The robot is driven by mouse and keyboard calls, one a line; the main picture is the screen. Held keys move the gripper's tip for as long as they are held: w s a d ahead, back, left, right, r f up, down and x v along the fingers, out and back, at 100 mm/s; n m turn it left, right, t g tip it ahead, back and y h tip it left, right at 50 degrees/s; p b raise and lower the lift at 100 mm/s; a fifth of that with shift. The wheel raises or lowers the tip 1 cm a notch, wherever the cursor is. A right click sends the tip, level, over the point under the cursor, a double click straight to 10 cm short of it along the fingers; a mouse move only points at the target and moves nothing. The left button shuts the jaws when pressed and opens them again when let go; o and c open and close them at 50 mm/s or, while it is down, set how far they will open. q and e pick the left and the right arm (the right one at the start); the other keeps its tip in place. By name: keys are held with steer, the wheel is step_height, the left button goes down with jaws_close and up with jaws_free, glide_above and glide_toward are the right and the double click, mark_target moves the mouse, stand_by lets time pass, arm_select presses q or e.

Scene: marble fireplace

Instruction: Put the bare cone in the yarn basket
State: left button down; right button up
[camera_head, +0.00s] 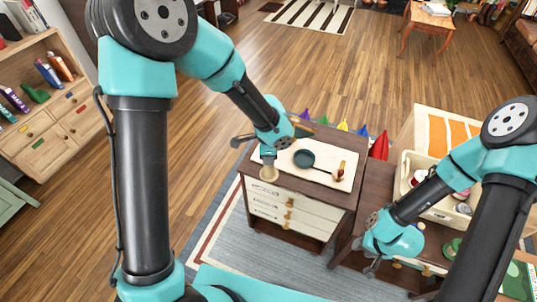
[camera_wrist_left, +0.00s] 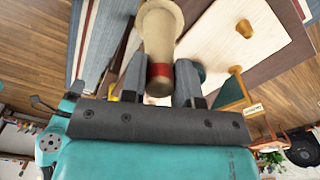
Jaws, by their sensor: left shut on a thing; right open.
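My left gripper (camera_head: 268,158) is shut on a tan cone (camera_wrist_left: 160,30) with a red band, above the front left part of a small dresser. The cone shows between the two fingers in the left wrist view, and its lower end (camera_head: 269,173) shows below the gripper in the head view. A cream bin (camera_head: 408,162), which looks like the yarn basket, stands to the right with red and pale items in it. Part of it is hidden behind my right arm. My right gripper (camera_head: 368,262) is open and empty, low in front of the bin.
The dresser (camera_head: 352,150) carries a cream board (camera_head: 322,181) with a dark green round dish (camera_head: 304,158) and a small red-and-tan item (camera_head: 341,168). Small coloured pointed shapes, including a red one (camera_head: 380,146), line the dresser's back. A bookshelf (camera_head: 40,130) stands at far left.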

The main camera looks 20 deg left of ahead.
arm_select(q)
steer(key=shift+w, duration=0.1)
steer(key=w+a+r+n, duration=0.6)
steer(key=w+n, duration=0.3)
steer(key=n, duration=0.2)
steer(key=shift+w+a+r+n, duration=0.15)
steer(key=shift+a+r+n, duration=0.05)
steer(key=shift+a+n, duration=0.1)
steer(key=shift+d, duration=0.15)
